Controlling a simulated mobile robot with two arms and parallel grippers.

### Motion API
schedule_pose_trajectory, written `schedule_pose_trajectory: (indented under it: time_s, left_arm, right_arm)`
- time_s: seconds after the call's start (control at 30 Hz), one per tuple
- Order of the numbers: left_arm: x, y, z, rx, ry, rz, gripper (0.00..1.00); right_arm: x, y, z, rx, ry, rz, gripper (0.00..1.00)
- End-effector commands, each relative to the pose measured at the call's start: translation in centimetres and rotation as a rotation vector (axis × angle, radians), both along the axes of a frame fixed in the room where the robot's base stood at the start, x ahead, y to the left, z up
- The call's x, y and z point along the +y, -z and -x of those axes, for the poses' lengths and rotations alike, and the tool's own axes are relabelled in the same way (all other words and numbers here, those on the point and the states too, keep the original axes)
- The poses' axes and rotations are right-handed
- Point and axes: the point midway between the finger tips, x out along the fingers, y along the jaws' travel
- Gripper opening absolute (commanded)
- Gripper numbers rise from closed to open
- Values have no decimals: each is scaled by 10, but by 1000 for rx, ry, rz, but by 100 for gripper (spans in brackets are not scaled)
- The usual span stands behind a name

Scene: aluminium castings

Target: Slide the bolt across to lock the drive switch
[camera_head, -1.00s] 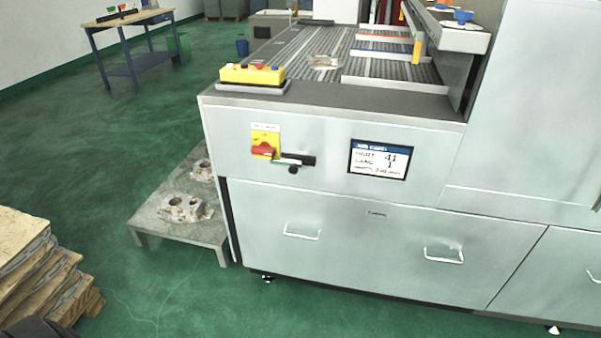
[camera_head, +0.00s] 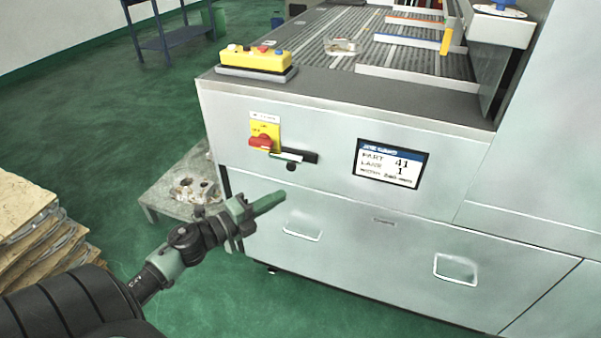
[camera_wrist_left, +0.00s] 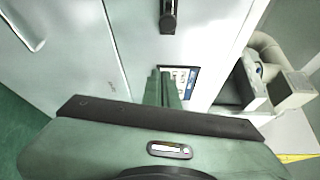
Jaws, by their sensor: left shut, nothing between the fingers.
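The drive switch (camera_head: 262,141) is a red rotary handle on a yellow plate, on the upper left of the grey machine front. Just below and right of it is the bolt (camera_head: 285,156), a pale bar with a dark knob under it. A black housing (camera_head: 309,156) is at its right end. My left gripper (camera_head: 272,203) is shut and empty, below the bolt and apart from it, fingers pointing right. In the left wrist view its green fingers (camera_wrist_left: 164,88) partly cover the display; a black fitting, probably the bolt housing, shows at the top.
A display (camera_head: 390,163) is right of the bolt. Drawer handles (camera_head: 303,229) (camera_head: 456,269) stand out below. A yellow button box (camera_head: 255,59) sits on the top edge. A low table with castings (camera_head: 190,188) is behind my arm; stacked boards (camera_head: 25,210) are at left.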

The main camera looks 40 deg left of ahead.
Motion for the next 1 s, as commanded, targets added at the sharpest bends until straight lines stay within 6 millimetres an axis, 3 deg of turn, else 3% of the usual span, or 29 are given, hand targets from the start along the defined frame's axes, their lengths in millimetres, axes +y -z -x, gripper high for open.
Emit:
schedule_pose_trajectory:
  time_s: [0.43, 0.57, 0.93, 1.0]
  left_arm:
    - [-2, 0, -7, -3, 1, -2, 0]
    - [-7, 0, -26, -4, 2, -3, 0]
    - [-28, 3, -101, -4, 0, -1, 0]
    - [-12, 7, -96, -1, -3, -5, 0]
  right_arm:
    - [0, 1, 6, 8, 0, 0, 36]
    - [0, 2, 6, 8, 0, 0, 36]
    - [0, 5, 4, 6, 0, 0, 36]
    - [0, 13, 4, 6, 0, -1, 36]
